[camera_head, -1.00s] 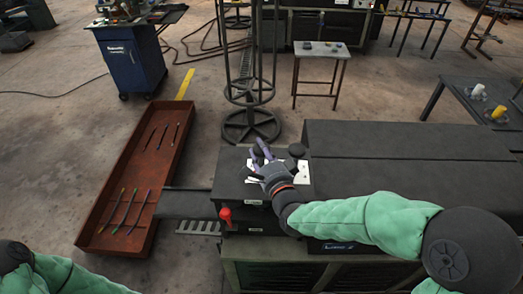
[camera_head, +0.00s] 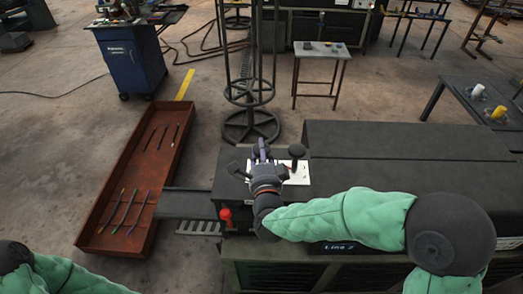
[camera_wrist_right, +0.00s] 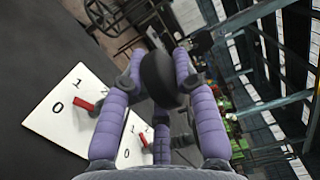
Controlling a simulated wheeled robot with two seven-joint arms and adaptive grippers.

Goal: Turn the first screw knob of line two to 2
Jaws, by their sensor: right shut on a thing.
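My right gripper (camera_head: 262,152) is over the white plates on the dark machine top (camera_head: 235,160). In the right wrist view its purple fingers (camera_wrist_right: 158,85) are shut on a round black screw knob (camera_wrist_right: 160,78); in the head view the hand hides this knob. A white dial plate (camera_wrist_right: 62,108) marked 0 and 1 shows left of the fingers, with a red pointer on it. A second plate (camera_wrist_right: 133,148) with a red pointer is partly hidden behind the fingers. Another black knob (camera_head: 296,150) stands just right of the hand. My left gripper is out of view.
A red knob (camera_head: 225,213) sits at the machine's front left corner. The front label (camera_head: 338,248) reads Line 2. A rust-red tray (camera_head: 100,205) with several thin rods lies to the left. A round wire frame (camera_head: 250,122) stands behind the machine.

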